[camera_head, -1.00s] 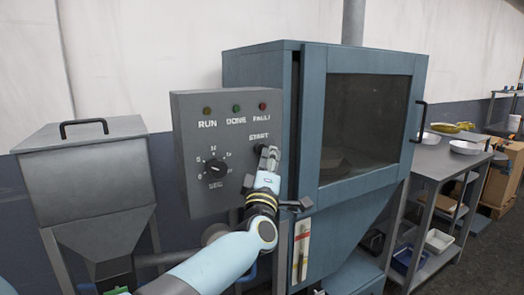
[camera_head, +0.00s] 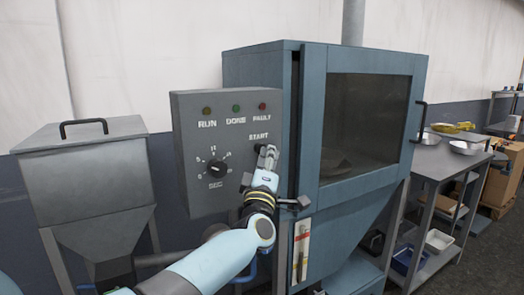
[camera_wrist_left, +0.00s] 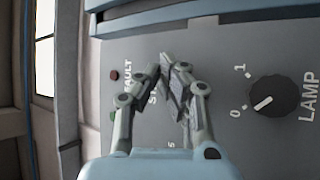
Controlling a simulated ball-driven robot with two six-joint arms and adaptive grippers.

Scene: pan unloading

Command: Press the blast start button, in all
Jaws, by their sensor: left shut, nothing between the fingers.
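The grey control box (camera_head: 190,160) carries the START label (camera_head: 258,135) at its right side. My left gripper (camera_head: 267,152) is just below that label, close in front of the panel, with its fingers together and empty. The start button is mostly or wholly hidden by the fingers; I cannot tell whether they touch it. In the left wrist view the shut fingers (camera_wrist_left: 166,70) point at the panel (camera_wrist_left: 215,50) and cover most of the START label. My right gripper is not in view.
RUN (camera_head: 207,111), DONE (camera_head: 236,108) and FAULT (camera_head: 262,106) lamps sit above a dial (camera_head: 216,169). The LAMP knob (camera_wrist_left: 274,97) is near the fingers. A grey hopper (camera_head: 85,170) stands left.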

